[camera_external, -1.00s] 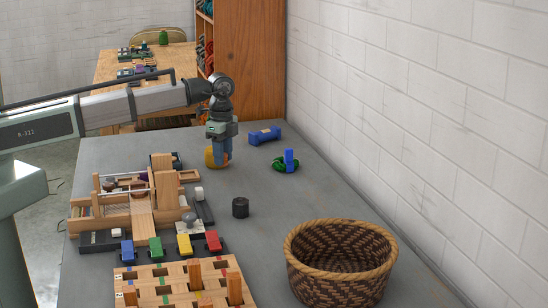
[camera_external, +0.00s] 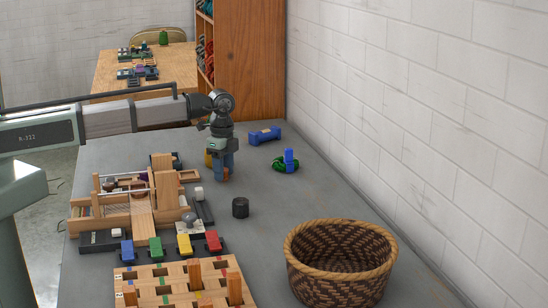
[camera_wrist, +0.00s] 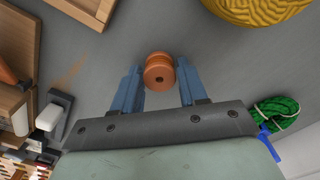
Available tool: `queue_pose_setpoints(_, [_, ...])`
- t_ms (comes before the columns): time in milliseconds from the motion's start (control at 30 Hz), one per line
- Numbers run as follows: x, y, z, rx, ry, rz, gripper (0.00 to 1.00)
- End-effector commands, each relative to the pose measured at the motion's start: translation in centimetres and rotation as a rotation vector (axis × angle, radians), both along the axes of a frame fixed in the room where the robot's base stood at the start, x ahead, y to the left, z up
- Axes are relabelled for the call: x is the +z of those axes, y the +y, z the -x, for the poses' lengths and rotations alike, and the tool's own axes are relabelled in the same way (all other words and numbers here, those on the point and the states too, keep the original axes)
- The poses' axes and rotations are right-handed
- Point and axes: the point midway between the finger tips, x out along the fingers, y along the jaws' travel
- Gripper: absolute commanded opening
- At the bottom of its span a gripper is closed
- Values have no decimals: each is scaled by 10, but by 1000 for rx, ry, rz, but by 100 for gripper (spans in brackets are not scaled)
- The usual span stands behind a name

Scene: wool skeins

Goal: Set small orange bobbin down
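The small orange bobbin (camera_wrist: 159,71) is between the two blue fingertips of my gripper (camera_wrist: 160,75) in the wrist view, with a finger against each side. In the external view my gripper (camera_external: 223,172) points down over the grey table, and the bobbin shows as a small orange patch (camera_external: 225,176) at the fingertips, mostly hidden. The bobbin is low, close to the tabletop; I cannot tell whether it touches it.
A yellow skein (camera_wrist: 255,8) lies just beyond my gripper. A green skein (camera_external: 286,165) with a blue piece and a blue dumbbell-shaped object (camera_external: 264,135) lie to the right. The wooden loom (camera_external: 142,215) stands left, a black cylinder (camera_external: 240,207) nearer, and a woven basket (camera_external: 340,229) front right.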

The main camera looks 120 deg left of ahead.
Motion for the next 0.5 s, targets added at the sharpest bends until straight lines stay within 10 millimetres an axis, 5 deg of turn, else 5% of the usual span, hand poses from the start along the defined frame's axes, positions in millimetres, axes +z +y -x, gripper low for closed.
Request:
queue_pose_setpoints(167, [0,0,0,0,0,0,60])
queue_pose_setpoints(500, [5,0,0,0,0,-1,60])
